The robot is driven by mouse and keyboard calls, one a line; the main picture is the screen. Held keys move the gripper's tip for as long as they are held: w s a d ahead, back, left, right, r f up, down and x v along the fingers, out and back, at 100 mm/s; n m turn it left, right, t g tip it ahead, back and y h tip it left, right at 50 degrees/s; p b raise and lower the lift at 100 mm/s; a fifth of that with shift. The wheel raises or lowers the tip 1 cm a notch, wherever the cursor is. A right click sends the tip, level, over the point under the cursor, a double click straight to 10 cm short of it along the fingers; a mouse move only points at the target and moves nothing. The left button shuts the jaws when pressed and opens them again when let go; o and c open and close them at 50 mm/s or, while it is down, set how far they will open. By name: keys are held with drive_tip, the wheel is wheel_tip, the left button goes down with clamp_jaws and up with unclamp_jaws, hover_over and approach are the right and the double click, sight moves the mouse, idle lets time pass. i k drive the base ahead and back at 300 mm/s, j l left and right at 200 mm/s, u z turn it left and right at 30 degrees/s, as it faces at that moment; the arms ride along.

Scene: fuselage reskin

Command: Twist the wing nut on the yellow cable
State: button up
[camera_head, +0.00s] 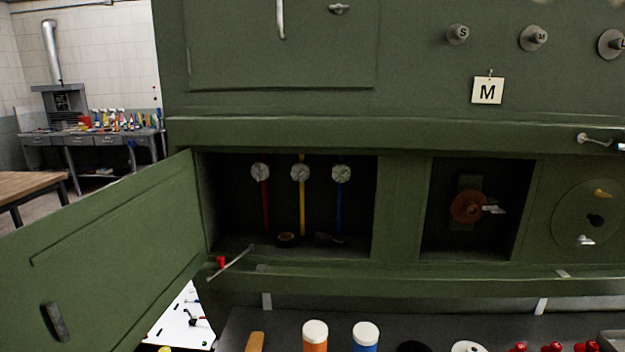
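The yellow cable (302,205) hangs vertically inside an open recess in the green panel. It runs between a red cable (265,205) on its left and a blue cable (339,208) on its right. A round gauge-like disc (300,173) sits on the upper part of the yellow cable, with similar discs on the other two. I cannot make out a wing nut on the yellow cable; the recess is dark and the details are small. My gripper is not in this view.
The recess door (110,250) is swung open to the left. A dark ring (287,239) lies on the recess floor. A thin rod (232,262) crosses the lower left edge. A second recess holds a reddish round fitting (467,207). Bottles (315,335) stand on the shelf below.

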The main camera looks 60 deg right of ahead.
sight(299, 172)
drive_tip(key=z, duration=1.9)
